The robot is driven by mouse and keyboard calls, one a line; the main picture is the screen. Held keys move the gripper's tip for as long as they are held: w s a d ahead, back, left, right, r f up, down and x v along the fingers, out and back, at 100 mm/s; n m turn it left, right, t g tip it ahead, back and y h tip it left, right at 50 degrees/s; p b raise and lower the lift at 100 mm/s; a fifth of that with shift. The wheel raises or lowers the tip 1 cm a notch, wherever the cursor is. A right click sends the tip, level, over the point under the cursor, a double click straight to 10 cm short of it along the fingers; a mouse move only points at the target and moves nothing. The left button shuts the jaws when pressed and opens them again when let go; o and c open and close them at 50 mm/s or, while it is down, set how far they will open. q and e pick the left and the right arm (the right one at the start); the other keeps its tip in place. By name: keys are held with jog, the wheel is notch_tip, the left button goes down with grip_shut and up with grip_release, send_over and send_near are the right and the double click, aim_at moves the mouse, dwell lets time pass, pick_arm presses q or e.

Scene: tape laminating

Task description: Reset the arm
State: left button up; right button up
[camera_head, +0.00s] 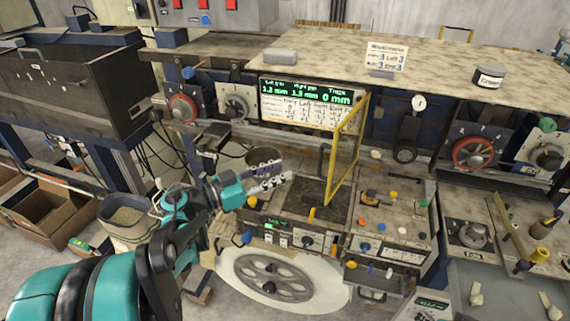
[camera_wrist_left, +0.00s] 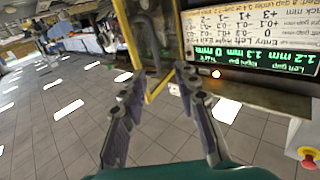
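My left arm comes in from the bottom left in the head view. My left gripper (camera_head: 275,176) is in the air in front of the laminating machine, left of its yellow-framed guard (camera_head: 346,150) and below the green-lettered display (camera_head: 311,103). In the left wrist view the two fingers of my left gripper (camera_wrist_left: 160,88) are spread apart with nothing between them. The display also shows, upside down, at the top right of that view (camera_wrist_left: 250,40). My right arm and gripper are not in view.
A large white wheel-like reel (camera_head: 262,275) is below the machine. Panels with red-rimmed dials (camera_head: 474,152) and knobs are on both sides. A red button (camera_wrist_left: 309,153) shows in the left wrist view. Cardboard boxes (camera_head: 50,215) stand on the floor at left.

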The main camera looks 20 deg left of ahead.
pick_arm(q)
jog(key=w+a+r+n+t+y+b, duration=0.35)
jog(key=r+n+t+y, duration=0.3)
jog(key=y, duration=0.35)
jog(key=s+f+n+g+y+b, duration=0.35)
jog(key=f+g+y, duration=0.2)
jog(key=f, duration=0.55)
jog(key=s+d+f+m+g+h+b, duration=0.1)
jog(key=s+d+f+g, duration=0.3)
jog(key=f, duration=0.5)
jog(key=s+d+f+m+g+h+b, duration=0.1)
jog(key=s+d+f+g+h, duration=0.3)
jog(key=s+d+f, duration=0.4)
jog(key=shift+s+d+f+m+g, duration=0.3)
jog(key=shift+s+d+f+m, duration=0.15)
jog(key=shift+s+f, duration=0.55)
